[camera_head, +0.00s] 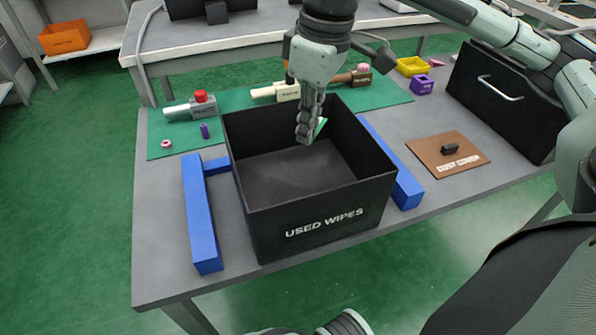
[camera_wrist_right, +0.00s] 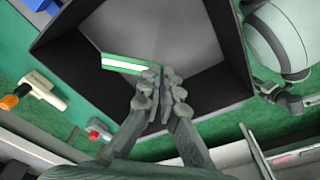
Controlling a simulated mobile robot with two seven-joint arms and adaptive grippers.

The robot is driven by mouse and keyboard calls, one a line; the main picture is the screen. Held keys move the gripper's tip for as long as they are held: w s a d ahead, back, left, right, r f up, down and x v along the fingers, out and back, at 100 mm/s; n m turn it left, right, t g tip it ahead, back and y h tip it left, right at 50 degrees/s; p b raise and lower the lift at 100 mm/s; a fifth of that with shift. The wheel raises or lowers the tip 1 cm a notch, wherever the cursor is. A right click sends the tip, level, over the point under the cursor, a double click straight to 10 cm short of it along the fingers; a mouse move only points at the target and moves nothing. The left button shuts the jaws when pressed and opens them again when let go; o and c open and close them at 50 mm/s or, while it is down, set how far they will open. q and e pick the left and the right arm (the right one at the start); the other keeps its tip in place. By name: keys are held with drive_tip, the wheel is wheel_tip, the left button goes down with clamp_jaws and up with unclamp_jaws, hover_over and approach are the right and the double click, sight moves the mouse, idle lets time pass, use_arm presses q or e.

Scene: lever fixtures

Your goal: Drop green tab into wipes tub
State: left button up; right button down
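The used wipes tub (camera_head: 315,225) is a black open-topped box on the grey table. My right gripper (camera_head: 306,138) points down over the tub's opening, near its back wall. The green tab (camera_head: 320,126) sticks out beside its fingers. In the right wrist view the fingertips (camera_wrist_right: 161,76) are close together, with the light-striped green tab (camera_wrist_right: 128,64) reaching left from them, above the tub's interior. The gripper appears shut on one end of the tab; the fingers hide that end. My left gripper is not in view.
Blue bars (camera_head: 201,215) flank the tub. Behind it, a green mat (camera_head: 240,98) carries lever fixtures, one with a red knob (camera_head: 201,97). A brown dust cover board (camera_head: 447,160) and a black handled box (camera_head: 500,100) stand right. The front left tabletop is clear.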

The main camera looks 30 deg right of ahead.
drive_tip(key=c, duration=2.3)
unclamp_jaws()
drive_tip(key=o, duration=0.7)
drive_tip(key=shift+c, duration=0.2)
wheel_tip(320, 180, up, 12)
drive_tip(key=s, duration=0.1)
drive_tip(key=shift+d, duration=0.4)
drive_tip(key=shift+s, duration=0.15)
